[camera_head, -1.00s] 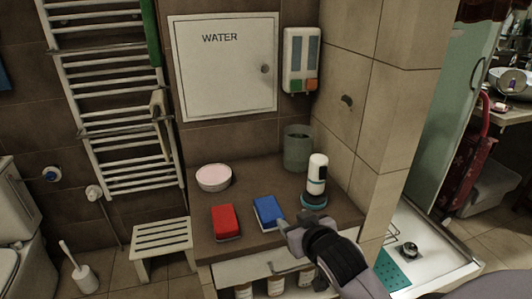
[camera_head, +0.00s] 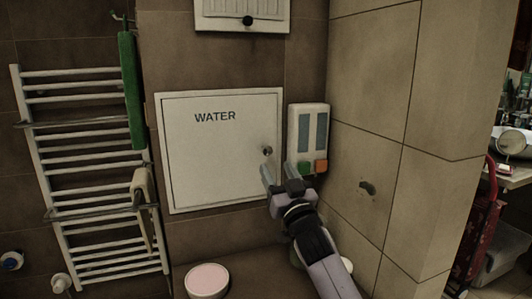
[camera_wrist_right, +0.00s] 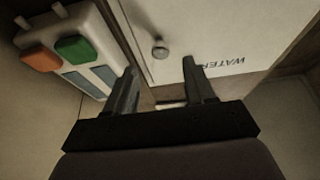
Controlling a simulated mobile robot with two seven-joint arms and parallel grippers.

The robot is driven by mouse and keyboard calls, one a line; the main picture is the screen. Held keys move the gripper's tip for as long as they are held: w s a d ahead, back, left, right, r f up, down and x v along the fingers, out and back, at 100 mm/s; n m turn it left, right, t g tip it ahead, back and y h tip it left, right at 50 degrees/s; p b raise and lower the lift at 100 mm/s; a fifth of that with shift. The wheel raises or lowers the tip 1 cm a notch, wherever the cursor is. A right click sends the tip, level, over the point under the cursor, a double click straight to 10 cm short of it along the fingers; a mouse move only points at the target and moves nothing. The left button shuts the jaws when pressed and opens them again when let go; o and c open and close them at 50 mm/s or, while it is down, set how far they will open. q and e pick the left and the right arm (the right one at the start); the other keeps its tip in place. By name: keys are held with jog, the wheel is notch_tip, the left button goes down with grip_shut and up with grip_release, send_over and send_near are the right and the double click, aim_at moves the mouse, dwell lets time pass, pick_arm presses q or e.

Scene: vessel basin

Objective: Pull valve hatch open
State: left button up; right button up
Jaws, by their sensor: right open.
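The valve hatch (camera_head: 215,160) is a white square door marked WATER, set in the brown tiled wall and shut in its frame. Its small round knob (camera_head: 267,151) is near the right edge. My right gripper (camera_head: 278,172) is open and empty, just below the knob in the head view. In the right wrist view the knob (camera_wrist_right: 159,50) shows beyond the two fingers (camera_wrist_right: 160,85), between them and apart from them. The hatch (camera_wrist_right: 200,35) fills the upper middle there. My left gripper is not in view.
A white dispenser (camera_head: 308,135) with green and orange buttons hangs right of the hatch, close to my gripper. A tiled wall (camera_head: 375,130) juts out at right. A towel rail (camera_head: 85,170) stands left. A round pink-topped dish (camera_head: 207,280) sits below.

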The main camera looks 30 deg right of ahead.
aim_at(268, 153)
jog(key=shift+p+x, duration=0.65)
jog(key=shift+x, duration=2.55)
grip_shut()
